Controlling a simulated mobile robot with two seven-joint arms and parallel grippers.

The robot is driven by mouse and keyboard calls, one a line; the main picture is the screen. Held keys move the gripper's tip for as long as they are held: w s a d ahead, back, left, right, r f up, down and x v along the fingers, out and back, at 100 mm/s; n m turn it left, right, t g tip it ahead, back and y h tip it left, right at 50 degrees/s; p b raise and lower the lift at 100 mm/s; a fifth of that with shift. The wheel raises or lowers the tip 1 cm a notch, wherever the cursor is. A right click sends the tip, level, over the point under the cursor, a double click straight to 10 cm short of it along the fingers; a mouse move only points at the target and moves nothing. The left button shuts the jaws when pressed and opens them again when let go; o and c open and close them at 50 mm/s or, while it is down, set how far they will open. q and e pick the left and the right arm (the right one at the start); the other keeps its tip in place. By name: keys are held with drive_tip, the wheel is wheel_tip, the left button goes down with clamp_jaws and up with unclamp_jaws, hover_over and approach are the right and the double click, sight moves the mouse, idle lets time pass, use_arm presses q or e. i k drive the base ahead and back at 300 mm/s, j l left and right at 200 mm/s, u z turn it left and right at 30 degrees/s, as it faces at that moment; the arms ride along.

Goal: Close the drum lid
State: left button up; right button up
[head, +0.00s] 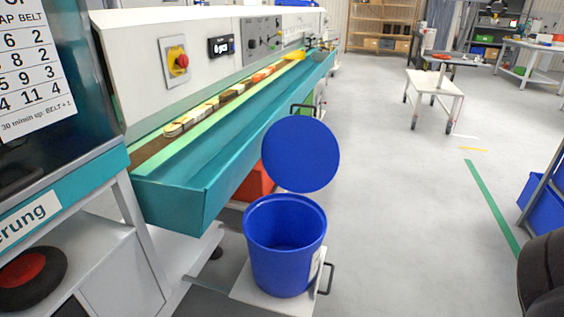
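A blue drum (284,271) stands upright on a small light platform in the lower middle of the head view. Its round top is open and I see into its inside, which looks empty as far as it shows. The blue drum lid (300,155) is a round disc raised steeply above the far rim of the drum. Its broad face is turned towards me. Whether a hinge joins the lid to the drum cannot be made out. Neither of my grippers is in view.
A teal conveyor trough (180,203) runs along the left, close to the drum and lid. The platform (247,289) has dark handles. An orange-red bin (254,182) sits behind the drum. Grey floor (410,230) is free to the right; a white trolley (434,85) stands farther back.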

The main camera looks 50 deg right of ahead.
sight(301, 154)
drive_tip(key=z, duration=1.45)
